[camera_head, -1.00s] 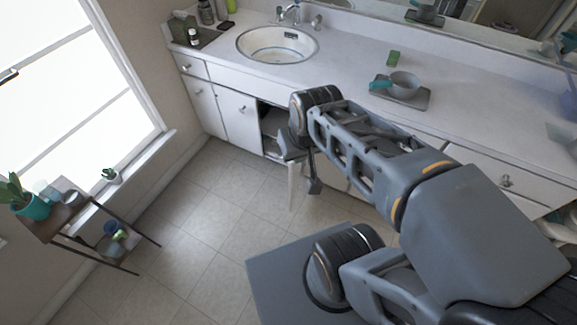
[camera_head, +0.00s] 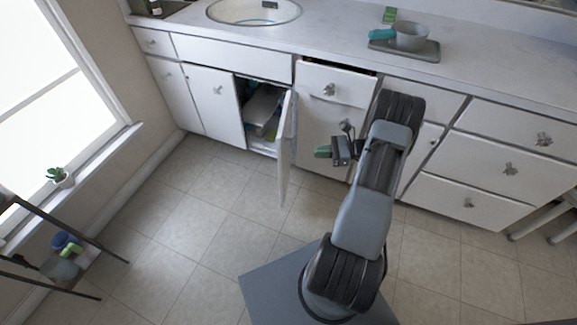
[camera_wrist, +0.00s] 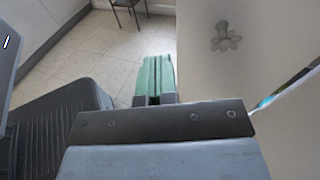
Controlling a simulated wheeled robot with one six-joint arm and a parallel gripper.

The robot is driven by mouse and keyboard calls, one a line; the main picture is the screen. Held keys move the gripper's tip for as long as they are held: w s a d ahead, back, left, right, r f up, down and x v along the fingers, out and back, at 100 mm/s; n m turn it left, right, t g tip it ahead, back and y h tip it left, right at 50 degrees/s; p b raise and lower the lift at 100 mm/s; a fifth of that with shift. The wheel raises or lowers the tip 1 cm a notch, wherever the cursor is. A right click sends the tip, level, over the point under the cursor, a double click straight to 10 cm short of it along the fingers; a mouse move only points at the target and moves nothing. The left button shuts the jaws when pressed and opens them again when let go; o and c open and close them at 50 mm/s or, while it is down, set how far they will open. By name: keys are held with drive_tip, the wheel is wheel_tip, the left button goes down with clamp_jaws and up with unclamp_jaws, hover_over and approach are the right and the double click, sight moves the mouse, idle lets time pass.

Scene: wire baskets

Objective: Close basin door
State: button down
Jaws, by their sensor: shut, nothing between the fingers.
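The white basin door (camera_head: 286,150) stands swung out from the cabinet under the basin (camera_head: 254,10), leaving the shelf compartment (camera_head: 262,107) open. My gripper (camera_head: 322,152) is to the right of the door, on its outer side, with its green fingers pointing left towards it. A gap shows between them. In the wrist view the green fingers (camera_wrist: 155,80) are together with nothing between them. A white panel with a metal knob (camera_wrist: 225,37), apparently the door's outer face, fills the right side there.
A drawer (camera_head: 335,84) right of the opening stands slightly out. A tray with a grey pot (camera_head: 410,36) sits on the counter. A dark shelf rack (camera_head: 60,240) stands by the window at left. The tiled floor between is clear.

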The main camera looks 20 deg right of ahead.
wheel_tip(320, 180, down, 4)
drive_tip(key=d+m+t+b, duration=0.1)
drive_tip(key=d+m+t, duration=0.1)
drive_tip(key=b+x, duration=0.2)
drive_tip(key=x, duration=1.1)
drive_tip(key=shift+f+t+b, duration=0.15)
drive_tip(key=shift+t+b, duration=0.15)
drive_tip(key=shift+b, duration=0.05)
drive_tip(key=shift+w+m, duration=0.1)
drive_tip(key=shift+m, duration=0.2)
